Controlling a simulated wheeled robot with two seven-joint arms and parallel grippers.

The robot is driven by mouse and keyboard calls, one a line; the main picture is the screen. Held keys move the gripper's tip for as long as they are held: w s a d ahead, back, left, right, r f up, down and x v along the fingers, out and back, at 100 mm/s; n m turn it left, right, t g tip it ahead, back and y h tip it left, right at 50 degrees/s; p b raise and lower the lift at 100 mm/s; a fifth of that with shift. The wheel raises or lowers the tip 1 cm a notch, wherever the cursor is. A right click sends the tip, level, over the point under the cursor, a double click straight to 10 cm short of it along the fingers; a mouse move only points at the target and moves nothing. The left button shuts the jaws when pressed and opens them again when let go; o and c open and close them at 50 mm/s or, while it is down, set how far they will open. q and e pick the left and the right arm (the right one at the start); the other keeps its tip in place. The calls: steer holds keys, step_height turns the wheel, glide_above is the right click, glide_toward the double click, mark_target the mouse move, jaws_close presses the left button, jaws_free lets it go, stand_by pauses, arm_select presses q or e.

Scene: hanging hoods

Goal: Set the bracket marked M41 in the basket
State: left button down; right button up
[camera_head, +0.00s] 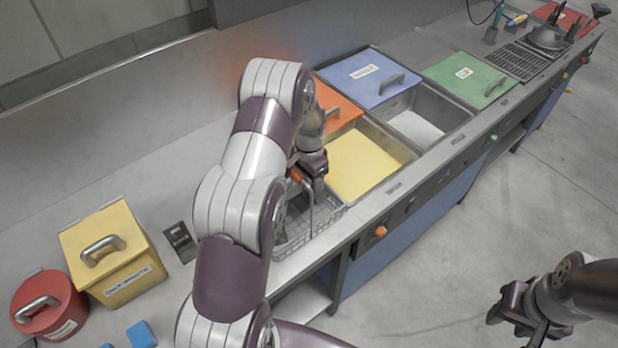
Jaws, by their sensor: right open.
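A wire basket (325,217) is set into the counter, partly hidden behind my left arm. My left gripper (312,182) is over the basket, pointing down, with a small orange part beside it; whether its jaws hold anything is unclear. My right gripper (508,314) is open and empty over the floor at the lower right, away from the counter. I cannot make out a bracket marked M41. A small dark plate (180,242) with unreadable light marks lies on the counter left of my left arm.
A yellow lidded box (128,285), a red round pot (62,318) and blue blocks (141,334) stand at the left. Beyond the basket are a yellow-bottomed well (366,165), a blue lid (362,75), a green lid (469,78) and a grate (516,62).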

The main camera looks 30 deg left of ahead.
arm_select(q)
steer(key=shift+d+f, duration=0.1)
steer(key=shift+f, duration=0.05)
steer(key=shift+f+b, duration=0.3)
steer(key=shift+b, duration=0.05)
steer(key=shift+c, duration=1.4)
jaws_free()
steer(key=shift+s, duration=0.15)
steer(key=shift+r, duration=0.1)
